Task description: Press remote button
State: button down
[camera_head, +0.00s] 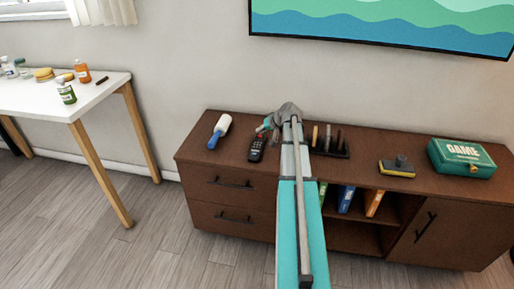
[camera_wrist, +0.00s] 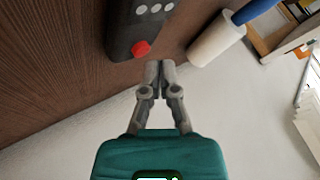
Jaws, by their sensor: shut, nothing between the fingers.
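The remote (camera_head: 256,149) is black and lies on top of the brown cabinet, to the left of my arm. In the wrist view the remote (camera_wrist: 128,22) fills the top middle, with a red button (camera_wrist: 141,48) at its near end and pale grey buttons farther along. My gripper (camera_wrist: 160,64) has its fingertips together and holds nothing. In that picture the tips appear just right of and below the red button; I cannot tell whether they touch the remote. In the head view my gripper (camera_head: 266,125) is small, just above the remote's far end.
A white roller with a blue handle (camera_head: 220,130) lies left of the remote. On the cabinet (camera_head: 194,150), a dark holder (camera_head: 330,148), a sponge-like yellow and grey item (camera_head: 397,168) and a green game box (camera_head: 461,157) stand right of my arm. The wall is close behind.

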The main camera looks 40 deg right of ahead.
aim_at(260, 136)
jog(key=shift+r, duration=0.1)
notch_tip(260, 136, up, 6)
jog(key=p, duration=0.6)
dwell(0.7)
jog(key=s+a+f+n+g, duration=0.2)
jog(key=a, duration=1)
jog(key=s+a+f+n+g, duration=0.1)
jog(key=a+f+g, duration=0.1)
jog(key=a, duration=1)
jog(key=s+a+f+n+g+h, duration=0.1)
jog(key=s+a+g, duration=0.1)
jog(key=s+a, duration=0.65)
jog(key=s+a+f+n+g+h, duration=0.1)
jog(key=s+a+n+g+h, duration=0.3)
jog(key=a, duration=0.7)
notch_tip(260, 136, up, 23)
jog(key=m+t+y+p, duration=0.1)
jog(key=m+y+p, duration=0.1)
jog(key=p, duration=2.1)
jog(key=shift+s+d+r, duration=0.15)
jog(key=shift+s, duration=0.3)
